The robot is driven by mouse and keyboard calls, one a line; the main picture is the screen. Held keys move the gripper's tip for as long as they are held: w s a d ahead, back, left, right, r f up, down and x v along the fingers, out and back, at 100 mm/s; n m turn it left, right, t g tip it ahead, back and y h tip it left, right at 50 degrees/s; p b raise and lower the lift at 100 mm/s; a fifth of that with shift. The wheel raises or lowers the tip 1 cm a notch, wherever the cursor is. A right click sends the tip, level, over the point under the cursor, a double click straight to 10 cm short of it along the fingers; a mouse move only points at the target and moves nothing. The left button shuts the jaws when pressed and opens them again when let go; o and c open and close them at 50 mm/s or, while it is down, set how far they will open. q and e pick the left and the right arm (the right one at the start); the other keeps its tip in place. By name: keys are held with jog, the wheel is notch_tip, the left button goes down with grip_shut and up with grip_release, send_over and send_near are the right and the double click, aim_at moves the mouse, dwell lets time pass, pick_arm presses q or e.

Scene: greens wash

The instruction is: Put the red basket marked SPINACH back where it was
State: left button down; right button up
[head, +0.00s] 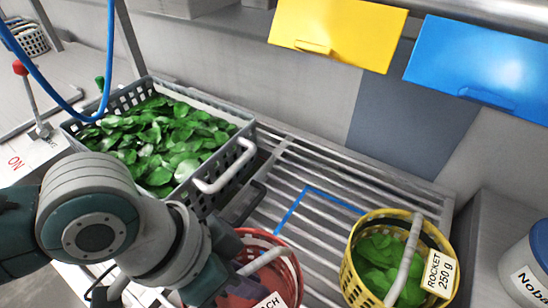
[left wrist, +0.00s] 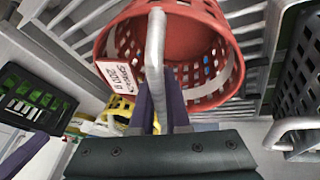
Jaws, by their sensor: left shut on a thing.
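The red basket (head: 287,262) is at the bottom of the head view, partly hidden by my left arm and cut by the frame edge. The end of its white label shows "ACH". My left gripper (head: 232,262) is at the basket's left side. In the left wrist view my left gripper (left wrist: 160,105) is shut on the pale handle of the red basket (left wrist: 112,42). No leaves show inside the basket there. A blue line with a corner (head: 306,188) marks the slatted rack (head: 345,178) just behind the basket. My right gripper is not in view.
A grey crate (head: 243,138) of green leaves stands on the left. A yellow basket (head: 349,266) labelled ROCKET 250 g, with leaves, stands on the right. A blue and white tub (head: 528,262) is at far right. Yellow (head: 337,30) and blue (head: 480,65) panels are behind.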

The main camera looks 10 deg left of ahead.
pick_arm(q)
jog(key=shift+f, duration=0.1)
jog(key=c, duration=0.9)
grip_release()
notch_tip(320, 180, up, 12)
jog(key=s+a+t+p, duration=0.1)
jog(key=s+a+p, duration=0.1)
jog(key=s+p, duration=0.1)
jog(key=s+a+n+y, duration=0.4)
jog(key=s+a+n, duration=0.1)
jog(key=a, duration=0.4)
jog(key=shift+s+a+n+t+y, duration=0.15)
jog(key=shift+a+n+t+y, duration=0.15)
jog(key=shift+n, duration=0.2)
